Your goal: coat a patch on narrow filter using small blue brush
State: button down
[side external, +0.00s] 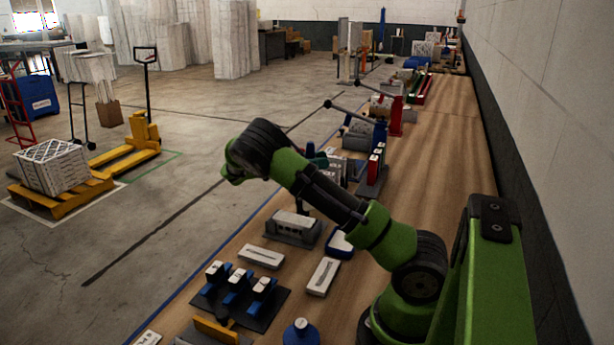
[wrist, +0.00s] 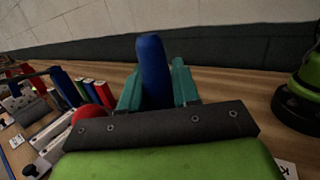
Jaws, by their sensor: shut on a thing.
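My gripper (wrist: 158,88) has teal fingers closed on an upright blue handle (wrist: 153,65) in the wrist view, which I take for the small blue brush. Its bristles are out of sight. In the side external view a bit of teal (side external: 315,157) shows behind my bent arm, over the table; the brush is not clear there. Two flat pale narrow pieces lie on the table, one at the left (side external: 261,256) and one at the right (side external: 323,276). A pale block (side external: 293,223) sits in a grey holder behind them. I cannot tell which is the narrow filter.
Blue blocks with white tops (side external: 237,283) stand on a dark plate at the front. A blue round container (side external: 301,332) is at the front edge. Red and dark upright items (side external: 375,165) stand farther back. The table's right strip (side external: 435,150) along the wall is clear.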

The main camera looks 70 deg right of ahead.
jog(key=shift+r, duration=2.1)
